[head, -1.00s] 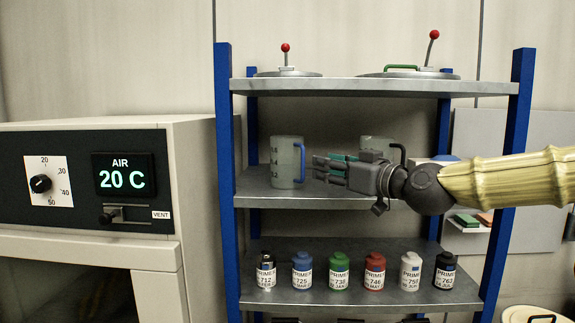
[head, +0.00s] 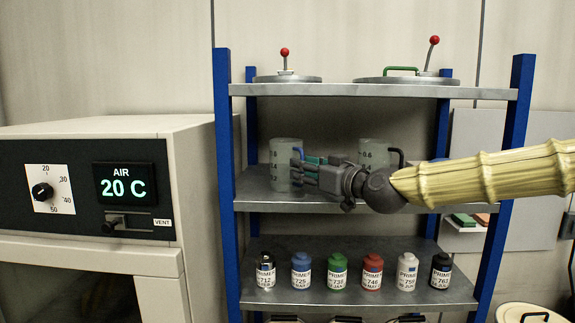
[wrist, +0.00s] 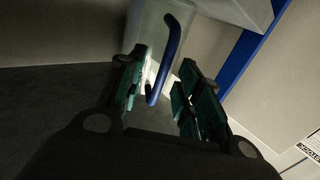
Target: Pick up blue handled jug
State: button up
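The blue handled jug (head: 285,158) is a translucent grey jug with markings, upright on the shelf unit's middle shelf at the left. Its blue handle (wrist: 167,55) shows in the wrist view, its lower end between my gripper's fingers. My gripper (head: 298,172) is at the jug's right side, and its fingers hide the lower part of the handle in the head view. In the wrist view my gripper (wrist: 160,92) is open, with a gap on both sides of the handle. I cannot tell whether a finger touches the jug wall.
A second jug with a black handle (head: 373,152) stands behind my gripper on the same shelf (head: 320,205). Several primer bottles (head: 337,272) line the shelf below. Blue posts (head: 227,180) frame the shelf unit. An oven-like cabinet (head: 85,190) stands at the left.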

jog(key=shift+w+a, duration=0.5)
jog(key=shift+w, duration=0.05)
grip_shut()
jog(key=shift+r, duration=0.2)
